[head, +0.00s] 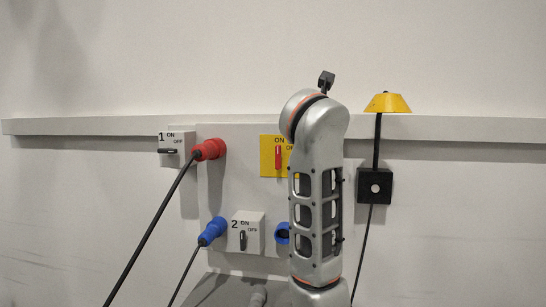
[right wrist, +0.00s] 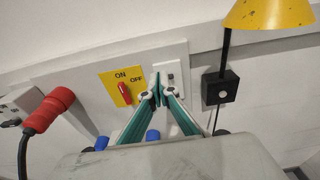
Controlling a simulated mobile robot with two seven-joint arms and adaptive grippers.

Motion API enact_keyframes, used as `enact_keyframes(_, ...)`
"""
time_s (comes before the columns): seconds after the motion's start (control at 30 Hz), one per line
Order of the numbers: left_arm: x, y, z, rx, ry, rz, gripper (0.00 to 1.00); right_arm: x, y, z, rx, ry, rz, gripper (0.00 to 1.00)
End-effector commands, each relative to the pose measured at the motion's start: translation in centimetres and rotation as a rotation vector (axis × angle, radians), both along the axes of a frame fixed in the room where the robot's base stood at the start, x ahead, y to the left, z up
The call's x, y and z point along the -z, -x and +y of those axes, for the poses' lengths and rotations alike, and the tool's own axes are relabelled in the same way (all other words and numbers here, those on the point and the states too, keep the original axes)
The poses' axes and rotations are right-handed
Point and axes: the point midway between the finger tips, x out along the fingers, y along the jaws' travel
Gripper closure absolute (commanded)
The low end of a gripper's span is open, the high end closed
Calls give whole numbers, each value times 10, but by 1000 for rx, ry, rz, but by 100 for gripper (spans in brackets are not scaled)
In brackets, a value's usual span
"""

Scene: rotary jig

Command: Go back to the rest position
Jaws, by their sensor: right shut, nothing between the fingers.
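My right arm (head: 318,200) rises in front of the wall panel in the head view and hides part of it; its gripper does not show there. In the right wrist view my right gripper (right wrist: 158,82) is shut and empty. Its teal fingers meet in front of a white switch plate (right wrist: 172,72); whether they touch it I cannot tell. The yellow plate (right wrist: 116,86) with a red handle (right wrist: 125,93) is to the left of the fingertips. The red handle also shows upright beneath ON in the head view (head: 278,158). My left gripper is not in view.
Switch 1 (head: 176,142) has a horizontal lever; switch 2 (head: 247,232) has an upright one. A red plug (head: 209,150) and a blue plug (head: 213,231) carry black cables. A yellow lamp (head: 388,103) stands above a black box (head: 375,186) right of my arm.

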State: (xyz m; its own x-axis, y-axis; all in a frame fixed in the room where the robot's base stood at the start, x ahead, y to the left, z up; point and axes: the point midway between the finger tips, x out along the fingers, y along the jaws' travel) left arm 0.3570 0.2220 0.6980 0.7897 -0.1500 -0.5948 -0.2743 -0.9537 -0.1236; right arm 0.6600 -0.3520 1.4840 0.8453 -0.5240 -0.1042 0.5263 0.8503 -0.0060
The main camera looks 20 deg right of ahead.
Motion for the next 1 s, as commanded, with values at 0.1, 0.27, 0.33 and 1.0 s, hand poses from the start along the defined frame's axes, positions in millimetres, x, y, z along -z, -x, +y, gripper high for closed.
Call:
enact_keyframes(0.1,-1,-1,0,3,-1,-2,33,1,0,-1,3,2,1,100)
enact_keyframes(0.27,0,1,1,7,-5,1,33,27,0,-24,102,66,34,100)
enact_keyframes(0.33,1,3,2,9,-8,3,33,48,5,-45,198,143,66,100)
enact_keyframes(1.0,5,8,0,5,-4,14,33,234,55,-1,607,1744,440,100)
